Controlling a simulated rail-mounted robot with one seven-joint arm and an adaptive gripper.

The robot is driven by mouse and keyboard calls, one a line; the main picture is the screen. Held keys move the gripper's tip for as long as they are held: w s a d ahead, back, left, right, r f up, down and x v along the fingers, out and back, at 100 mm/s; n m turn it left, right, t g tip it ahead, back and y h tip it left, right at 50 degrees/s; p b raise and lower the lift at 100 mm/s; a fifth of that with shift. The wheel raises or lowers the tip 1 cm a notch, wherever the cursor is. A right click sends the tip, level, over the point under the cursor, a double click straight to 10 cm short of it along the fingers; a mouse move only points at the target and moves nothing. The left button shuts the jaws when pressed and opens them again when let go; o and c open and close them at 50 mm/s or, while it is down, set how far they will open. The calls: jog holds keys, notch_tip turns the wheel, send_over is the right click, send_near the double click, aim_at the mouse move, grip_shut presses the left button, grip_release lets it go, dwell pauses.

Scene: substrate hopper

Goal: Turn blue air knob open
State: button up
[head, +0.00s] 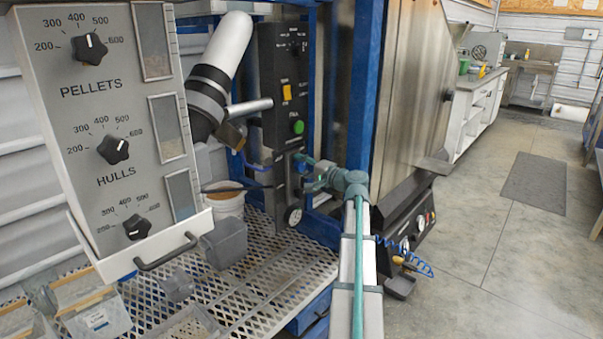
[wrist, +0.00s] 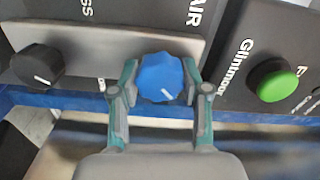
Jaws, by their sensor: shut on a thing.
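In the head view my gripper (head: 318,174) reaches the front of the black control box (head: 283,95) from the right. The knob is hidden there behind my gripper.
A green button (wrist: 274,81) is right of the knob, and a black knob (wrist: 38,66) is left of it. A grey PELLETS and HULLS panel (head: 70,127) stands at left.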

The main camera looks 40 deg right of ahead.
jog(key=shift+n, duration=0.3)
jog(key=o, duration=1.2)
jog(key=shift+c, duration=0.2)
jog(key=s+d, duration=0.1)
jog(key=s, duration=1.1)
jog(key=shift+f, duration=0.1)
